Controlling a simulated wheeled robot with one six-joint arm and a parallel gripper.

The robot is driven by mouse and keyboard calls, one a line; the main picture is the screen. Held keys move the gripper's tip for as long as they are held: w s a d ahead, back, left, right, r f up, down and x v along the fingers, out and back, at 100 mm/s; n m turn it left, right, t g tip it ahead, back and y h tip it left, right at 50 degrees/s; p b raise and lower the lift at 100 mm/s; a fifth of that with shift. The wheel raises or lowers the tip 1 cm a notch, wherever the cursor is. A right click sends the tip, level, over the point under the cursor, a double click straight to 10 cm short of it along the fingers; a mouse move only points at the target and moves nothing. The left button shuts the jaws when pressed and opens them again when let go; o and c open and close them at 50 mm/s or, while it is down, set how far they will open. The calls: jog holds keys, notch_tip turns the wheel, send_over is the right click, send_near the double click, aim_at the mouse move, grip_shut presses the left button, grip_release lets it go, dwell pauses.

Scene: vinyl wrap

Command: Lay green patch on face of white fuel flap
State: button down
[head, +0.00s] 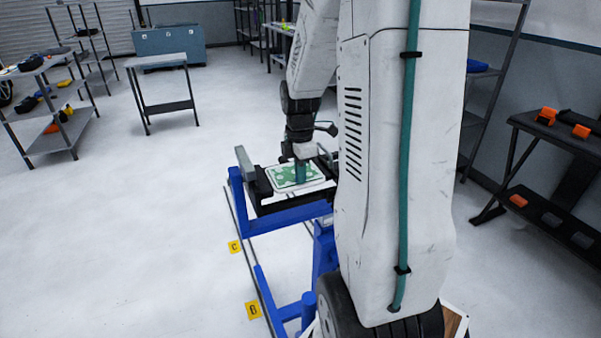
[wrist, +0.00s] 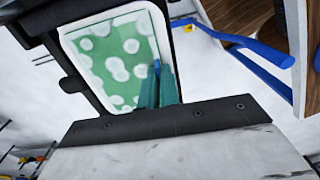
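The white fuel flap (head: 274,190) lies face up in a dark holder on a blue stand in the head view. Its pale rim (wrist: 68,48) also shows in the wrist view. The green patch (head: 284,176) with round white spots lies over the flap's face, inside the rim. It fills much of the wrist view's upper part (wrist: 110,62). My gripper (head: 300,172) points down over the patch. In the wrist view its teal fingers (wrist: 157,84) are close together over the patch's near right part. A small blue bit shows between their tips. Whether they touch the patch is unclear.
The blue stand (head: 285,218) has a grey upright block (head: 245,163) at its left. Yellow markers, one with C (head: 234,246), lie on the floor. Shelves stand left, and a dark bench (head: 560,140) with orange items stands right.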

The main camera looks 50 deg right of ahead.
jog(key=c, duration=1.6)
grip_release()
jog(key=shift+o, duration=0.2)
jog(key=shift+r, duration=0.1)
notch_tip(320, 180, up, 8)
jog(key=shift+f, duration=0.2)
